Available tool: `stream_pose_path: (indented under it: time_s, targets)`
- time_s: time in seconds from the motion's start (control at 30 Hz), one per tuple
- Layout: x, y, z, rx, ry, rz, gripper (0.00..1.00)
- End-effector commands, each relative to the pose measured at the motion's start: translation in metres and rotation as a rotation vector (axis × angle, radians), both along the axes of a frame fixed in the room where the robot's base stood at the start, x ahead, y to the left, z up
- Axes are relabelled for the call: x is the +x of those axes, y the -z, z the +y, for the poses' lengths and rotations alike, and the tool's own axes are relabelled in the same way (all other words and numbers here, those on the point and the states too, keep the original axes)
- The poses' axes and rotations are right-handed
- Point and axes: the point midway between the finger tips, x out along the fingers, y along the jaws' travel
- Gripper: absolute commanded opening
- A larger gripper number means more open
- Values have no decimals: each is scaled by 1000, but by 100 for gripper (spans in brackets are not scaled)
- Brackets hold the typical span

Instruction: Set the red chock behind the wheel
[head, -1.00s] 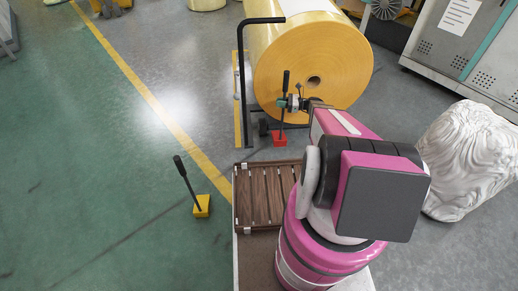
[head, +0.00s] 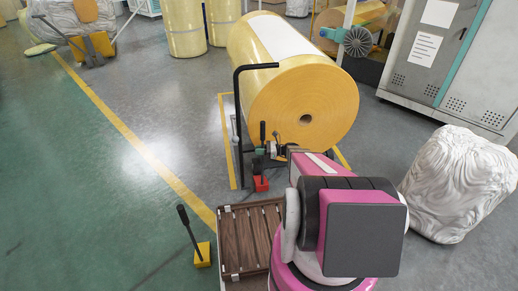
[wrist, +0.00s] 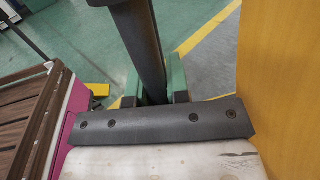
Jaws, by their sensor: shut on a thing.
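The red chock (head: 261,184) is a small red block with an upright black handle (head: 262,130). My gripper (head: 260,152) is shut on that handle in front of the big yellow roll (head: 305,112). In the wrist view the thick dark handle (wrist: 138,42) stands between my green fingers (wrist: 154,88); the red block is hidden there. In the head view the block is low, beside the foot of the roll's black frame (head: 239,120). I cannot tell whether it touches the floor. The wheel is not clear, as my arm and gripper cover the roll's lower front.
A yellow chock (head: 202,256) with a black handle stands on the floor at the lower left. A slatted wooden tray (head: 225,225) lies beside my arm. A white wrapped bundle (head: 458,185) and a grey cabinet (head: 420,65) stand right. The floor left of the roll is open.

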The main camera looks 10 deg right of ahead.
Motion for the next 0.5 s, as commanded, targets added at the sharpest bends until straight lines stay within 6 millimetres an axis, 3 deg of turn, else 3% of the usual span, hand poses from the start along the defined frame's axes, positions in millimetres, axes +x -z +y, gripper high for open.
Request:
stream_pose_path:
  time_s: [0.5]
  targets:
    - [1, 41, 0, 3, 0, -5, 0]
